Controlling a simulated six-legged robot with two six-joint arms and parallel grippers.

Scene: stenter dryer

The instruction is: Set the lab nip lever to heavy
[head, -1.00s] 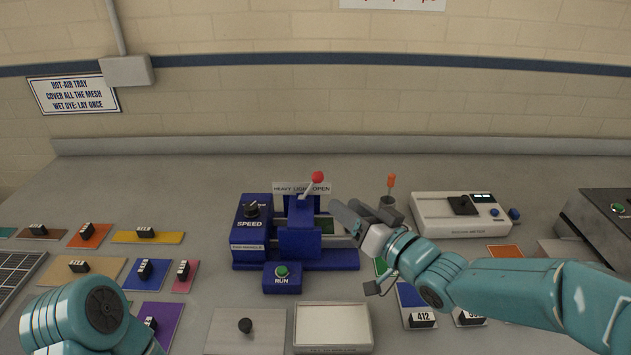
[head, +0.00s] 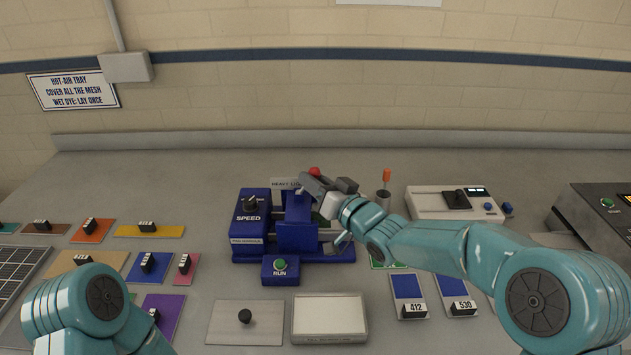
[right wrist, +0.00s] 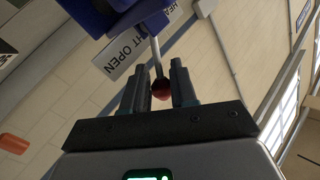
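The blue lab nip machine (head: 297,238) stands in the middle of the bench. Its lever has a red ball knob (head: 314,171), with a label plate (head: 285,184) behind reading HEAVY, LIGHT, OPEN; my right gripper now covers part of the plate. My right gripper (head: 328,184) is at the lever. In the right wrist view the red knob (right wrist: 161,89) and the end of its metal rod are between the two fingers (right wrist: 160,84), with gaps visible beside the knob, so the fingers look open. My left gripper is out of view; only my left arm shows.
The SPEED dial (head: 250,203) and green RUN button (head: 280,265) are on the machine's left and front. A cup with an orange-handled tool (head: 386,177) stands close right of my gripper. A white instrument (head: 455,203) is farther right. Colored swatches lie at left.

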